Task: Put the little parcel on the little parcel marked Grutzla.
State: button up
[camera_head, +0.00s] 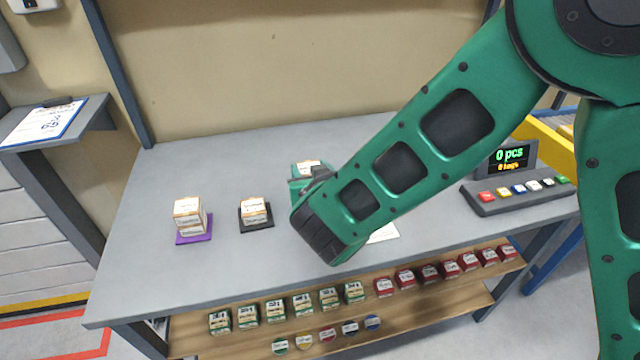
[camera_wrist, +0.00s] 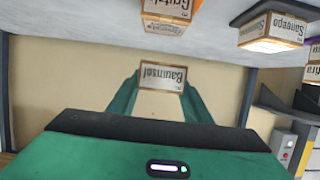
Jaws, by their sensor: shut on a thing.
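My gripper (camera_wrist: 160,95) is shut on a small parcel (camera_wrist: 162,75), whose label reads upside down, seemingly Baumsol. In the head view my gripper (camera_head: 305,174) holds this parcel (camera_head: 309,164) above the table, partly hidden by my wrist. In the wrist view the picture is inverted. There the parcel that seems marked Grutzla (camera_wrist: 172,8) stands on the table, lower than the held one and apart from it. It is cut by the frame's edge. I cannot make it out in the head view, where my arm covers part of the table.
A parcel that seems marked Saneepo (camera_wrist: 275,28) also shows on a black pad in the head view (camera_head: 255,210). Stacked parcels (camera_head: 189,213) stand on a purple pad (camera_head: 196,239). A counter console (camera_head: 515,180) is at right. Several small boxes fill the front shelf (camera_head: 270,335).

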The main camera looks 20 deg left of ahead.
jog(key=shift+w+d+f, duration=0.2)
jog(key=shift+d+f, duration=0.05)
jog(key=shift+f, duration=2)
jog(key=shift+f, duration=0.1)
jog(key=o, duration=1.1)
